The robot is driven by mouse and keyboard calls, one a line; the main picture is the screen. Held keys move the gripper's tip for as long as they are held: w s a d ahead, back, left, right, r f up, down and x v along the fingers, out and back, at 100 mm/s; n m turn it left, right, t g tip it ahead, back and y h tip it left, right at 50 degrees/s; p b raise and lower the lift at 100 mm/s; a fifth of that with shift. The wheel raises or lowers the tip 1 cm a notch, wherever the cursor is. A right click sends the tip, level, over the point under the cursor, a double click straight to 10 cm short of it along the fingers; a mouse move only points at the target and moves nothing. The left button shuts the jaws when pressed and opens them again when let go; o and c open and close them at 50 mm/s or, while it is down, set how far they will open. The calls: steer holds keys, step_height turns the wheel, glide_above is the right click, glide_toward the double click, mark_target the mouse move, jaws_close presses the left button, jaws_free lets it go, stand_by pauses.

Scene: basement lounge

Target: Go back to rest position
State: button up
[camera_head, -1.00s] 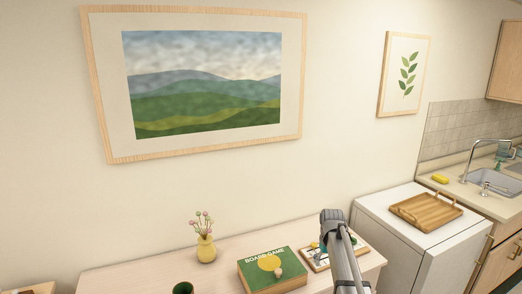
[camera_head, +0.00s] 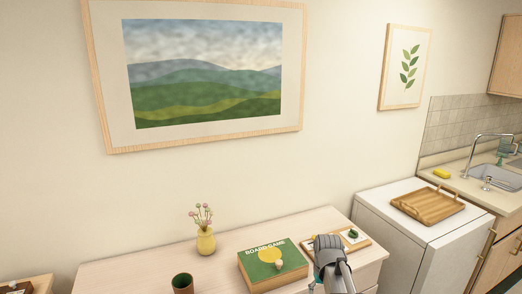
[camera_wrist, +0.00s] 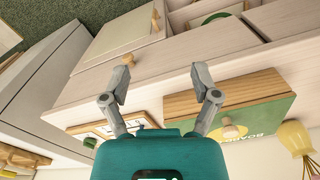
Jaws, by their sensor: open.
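My gripper (camera_wrist: 162,70) is open in the wrist view, its two grey fingers spread apart with nothing between them. Beyond the fingers are the pale wooden dresser's front edge and drawers (camera_wrist: 185,48). The box also shows in the wrist view (camera_wrist: 255,82).
A yellow vase with flowers (camera_head: 206,240) and a dark green cup (camera_head: 182,284) stand on the dresser. A wooden-framed tray (camera_head: 360,241) with small items is partly behind my arm. At right are a white cabinet (camera_head: 375,210) with a wooden tray (camera_head: 425,205) and a sink (camera_head: 490,178).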

steer(key=s+a+f+b, duration=0.2)
steer(key=s, duration=0.7)
steer(key=shift+s+a+f+m, duration=0.25)
steer(key=shift+s+f+m, duration=0.05)
steer(key=shift+f, duration=0.1)
